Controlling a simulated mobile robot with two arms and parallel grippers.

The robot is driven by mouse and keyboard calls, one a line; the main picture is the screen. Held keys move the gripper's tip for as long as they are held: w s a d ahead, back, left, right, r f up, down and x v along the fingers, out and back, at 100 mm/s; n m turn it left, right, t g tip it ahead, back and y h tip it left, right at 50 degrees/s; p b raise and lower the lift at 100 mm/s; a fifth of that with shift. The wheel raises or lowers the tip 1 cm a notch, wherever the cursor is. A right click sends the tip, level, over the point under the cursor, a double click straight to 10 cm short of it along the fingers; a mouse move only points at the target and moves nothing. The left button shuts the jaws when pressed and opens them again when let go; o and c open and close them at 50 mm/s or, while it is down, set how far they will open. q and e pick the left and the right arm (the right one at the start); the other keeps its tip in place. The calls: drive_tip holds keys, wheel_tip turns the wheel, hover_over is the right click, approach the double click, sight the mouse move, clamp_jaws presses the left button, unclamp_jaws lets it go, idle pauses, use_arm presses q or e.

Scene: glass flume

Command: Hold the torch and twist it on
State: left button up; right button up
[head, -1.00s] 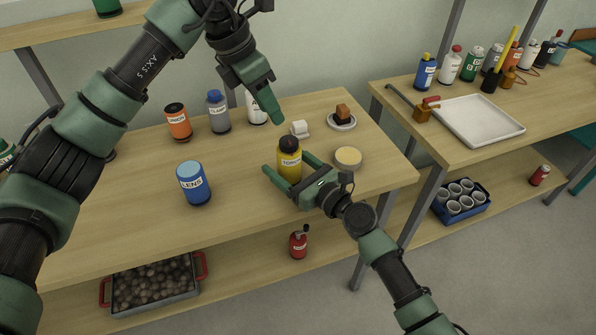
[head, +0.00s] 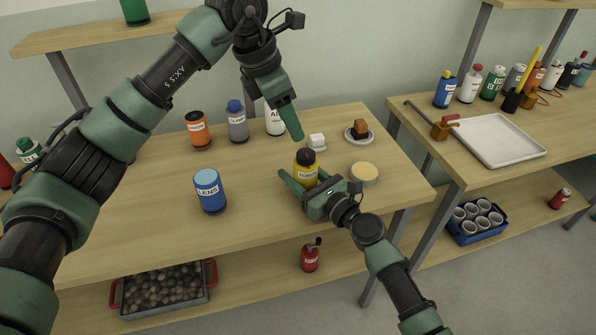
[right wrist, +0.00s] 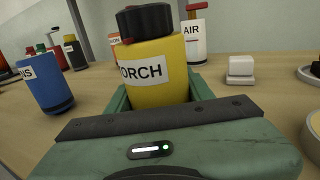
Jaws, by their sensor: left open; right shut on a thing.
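The torch is a yellow cylinder (head: 304,172) with a black cap, standing upright on the wooden table. It also shows close up in the right wrist view (right wrist: 158,78), with "ORCH" readable on its white label. My right gripper (head: 305,180) is around the torch's lower body and shut on it. My left gripper (head: 291,122) is open and empty, above and behind the torch, its fingers pointing down. The gap between the left fingers is hard to see from this angle. The left gripper is apart from the cap.
A blue LENS can (head: 209,192) stands left of the torch. Orange (head: 198,132), grey (head: 237,124) and white AIR (head: 275,120) containers stand behind. A white block (head: 316,142), a round cream-topped dish (head: 364,173) and a saucer (head: 357,136) lie close by. Bare table lies at front left.

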sight(306, 154)
use_arm(q)
drive_tip(key=m, duration=0.5)
drive_tip(key=d+f+m+t+y, duration=0.1)
drive_tip(key=m, duration=0.5)
drive_tip(key=d+m+t, duration=0.1)
drive_tip(key=m, duration=0.5)
drive_tip(key=shift+w+d+f+y, duration=0.2)
drive_tip(key=shift+w+f+y, duration=0.1)
drive_tip(key=shift+y, duration=0.1)
drive_tip(key=m, duration=0.4)
drive_tip(key=shift+w+d+f+t, duration=0.1)
drive_tip(key=shift+d+f+t, duration=0.1)
drive_tip(key=shift+d+t, duration=0.1)
drive_tip(key=m, duration=0.3)
drive_tip(key=shift+d+f+m+y, duration=0.15)
drive_tip(key=shift+m+y, duration=0.15)
drive_tip(key=shift+f, duration=3.5)
